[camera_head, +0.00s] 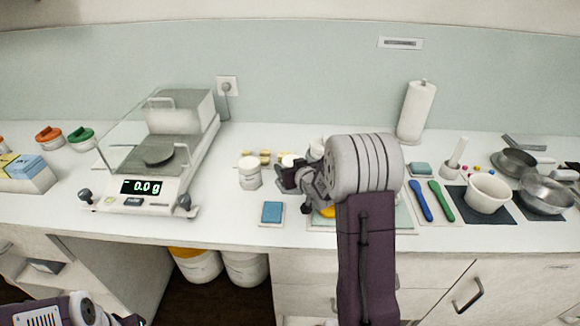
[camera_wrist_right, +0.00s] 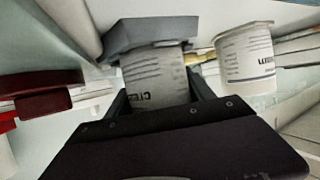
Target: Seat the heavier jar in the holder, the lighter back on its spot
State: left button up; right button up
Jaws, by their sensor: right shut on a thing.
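My right gripper (camera_head: 290,177) is shut on a white jar (camera_wrist_right: 155,78) with a printed label, partly hidden by the fingers. In the head view this jar's pale top (camera_head: 291,160) shows just above the fingers. A second white jar (camera_head: 249,173) stands on the counter left of the gripper. A labelled white jar (camera_wrist_right: 245,55) shows apart from the held one in the right wrist view. The scale (camera_head: 145,190) reads 0.0 g and its pan (camera_head: 157,155) looks empty. I cannot make out the holder. Part of my left arm shows bottom left; its fingertips cannot be made out.
A blue pad (camera_head: 272,212) lies in front of the jars. A pale mat (camera_head: 405,216) is partly under my right arm. A paper roll (camera_head: 416,112) stands behind.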

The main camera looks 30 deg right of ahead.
jog(key=shift+f, duration=0.1)
dwell(0.5)
jog(key=o, duration=1.5)
jog(key=v, duration=0.9)
jog(key=shift+a, duration=0.1)
